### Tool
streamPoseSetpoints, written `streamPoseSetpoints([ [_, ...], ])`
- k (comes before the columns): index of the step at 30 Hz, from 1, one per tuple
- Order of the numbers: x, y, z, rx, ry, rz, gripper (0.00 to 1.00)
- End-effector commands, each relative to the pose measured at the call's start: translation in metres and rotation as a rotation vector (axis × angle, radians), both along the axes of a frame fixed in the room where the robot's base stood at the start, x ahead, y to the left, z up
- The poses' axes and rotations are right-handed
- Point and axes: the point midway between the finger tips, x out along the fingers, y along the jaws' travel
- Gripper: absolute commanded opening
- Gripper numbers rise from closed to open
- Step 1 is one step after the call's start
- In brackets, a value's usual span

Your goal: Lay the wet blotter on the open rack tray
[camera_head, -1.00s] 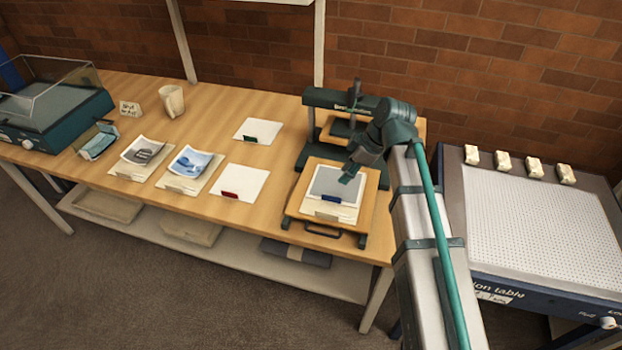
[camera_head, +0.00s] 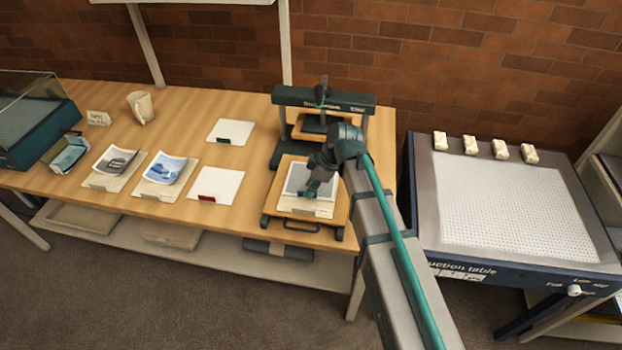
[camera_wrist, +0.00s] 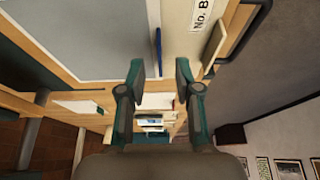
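A grey sheet, likely the wet blotter (camera_head: 299,178), lies on a pale stack on the press's pulled-out wooden board (camera_head: 272,211). In the wrist view the grey sheet (camera_wrist: 85,35) fills the upper left, with a blue tab (camera_wrist: 157,50) at its edge. My gripper (camera_head: 313,190) is over the sheet's front edge and hides part of it. In the wrist view my gripper (camera_wrist: 161,75) has its two fingers apart with nothing between them; the tab is just beyond the gap. The open rack tray cannot be made out; only part of a rack (camera_head: 606,165) shows at the right edge.
The press frame (camera_head: 325,98) stands behind the board. White sheets with a green tab (camera_head: 230,131) and a red tab (camera_head: 217,185) lie left of it. The suction table (camera_head: 510,205) stands to the right, with several small pale blocks (camera_head: 470,145) along its back.

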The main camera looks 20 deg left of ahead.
Motion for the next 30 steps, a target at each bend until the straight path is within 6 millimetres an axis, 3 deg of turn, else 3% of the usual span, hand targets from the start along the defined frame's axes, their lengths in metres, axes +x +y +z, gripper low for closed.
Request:
streamPoseSetpoints([
  [6, -0.001, 0.007, -0.017, -0.001, 0.002, 0.0, 0.33],
  [14, -0.001, 0.007, -0.019, 0.0, 0.0, 0.0, 0.33],
  [15, -0.001, 0.007, -0.019, 0.0, 0.0, 0.0, 0.32],
  [21, -0.001, 0.007, -0.019, 0.0, 0.0, 0.0, 0.0],
  [30, -0.001, 0.007, -0.019, 0.0, 0.0, 0.0, 0.0],
])
